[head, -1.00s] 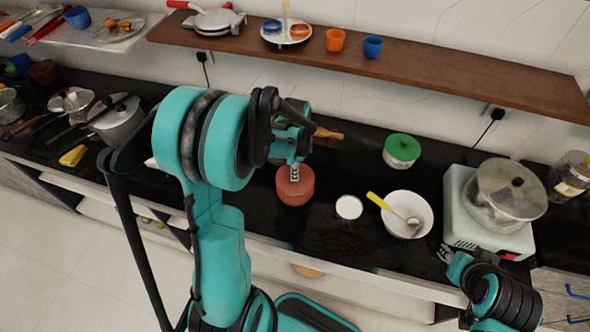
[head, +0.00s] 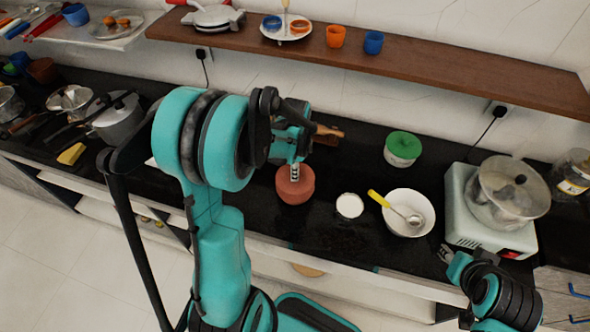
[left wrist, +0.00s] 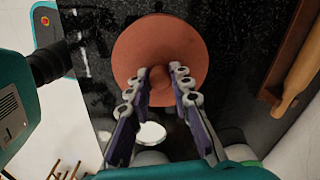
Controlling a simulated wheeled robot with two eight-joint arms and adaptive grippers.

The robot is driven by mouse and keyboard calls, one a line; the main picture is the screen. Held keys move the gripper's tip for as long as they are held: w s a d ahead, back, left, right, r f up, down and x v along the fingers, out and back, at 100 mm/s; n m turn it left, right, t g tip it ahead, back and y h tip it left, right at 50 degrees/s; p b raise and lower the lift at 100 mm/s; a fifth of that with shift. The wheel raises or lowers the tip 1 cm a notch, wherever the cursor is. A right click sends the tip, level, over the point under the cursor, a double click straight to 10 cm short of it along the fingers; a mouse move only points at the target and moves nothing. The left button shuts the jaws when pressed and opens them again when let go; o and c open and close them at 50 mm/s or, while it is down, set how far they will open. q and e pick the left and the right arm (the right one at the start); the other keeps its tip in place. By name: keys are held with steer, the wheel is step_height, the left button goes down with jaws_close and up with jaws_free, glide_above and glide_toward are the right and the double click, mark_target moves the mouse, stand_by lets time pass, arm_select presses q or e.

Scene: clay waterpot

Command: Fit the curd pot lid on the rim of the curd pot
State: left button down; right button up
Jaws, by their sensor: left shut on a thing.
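The curd pot lid (left wrist: 160,45) is a round, flat terracotta disc in the left wrist view. My left gripper (left wrist: 162,71) is shut on it near its middle, with the fingertips close together. Any knob between the fingertips is hidden. In the head view, my left gripper (head: 294,172) is above a short, round terracotta shape on the dark counter. The curd pot (head: 295,198) seems to be the lower part of that shape, directly under the lid. I cannot tell whether the lid touches the rim. My right gripper (head: 447,254) is low at the right, by the counter's front edge, too small to read.
A white cup (head: 349,205) and a white bowl (head: 409,213) with a yellow-handled spoon stand to the right. A green-lidded container (head: 402,148) is behind them. A wooden tool (head: 328,131) lies behind the pot. A grinder (head: 490,215) stands farther right.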

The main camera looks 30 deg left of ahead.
arm_select(q)
steer(key=shift+f, duration=0.1)
steer(key=c, duration=0.7)
jaws_free()
steer(key=shift+r+p, duration=2.35)
steer(key=shift+r, duration=0.9)
steer(key=s+d+r+n+t+b, duration=0.1)
steer(key=s+d+n+t+b, duration=0.1)
steer(key=s+d+n, duration=0.1)
steer(key=s+d+r+n+t+b, duration=0.2)
steer(key=s+d+n+b, duration=0.1)
steer(key=s+d+n, duration=0.1)
steer(key=s+d+r+n+t+b, duration=0.1)
steer(key=s+d+n+t+b, duration=0.1)
steer(key=s+d+n+t, duration=0.1)
steer(key=shift+s+d+r+n+b, duration=0.15)
steer(key=shift+s+r+n+b, duration=0.1)
steer(key=shift+n, duration=0.35)
steer(key=shift+s+d+r+n+b, duration=0.15)
steer(key=shift+s+n, duration=0.1)
steer(key=shift+n, duration=0.35)
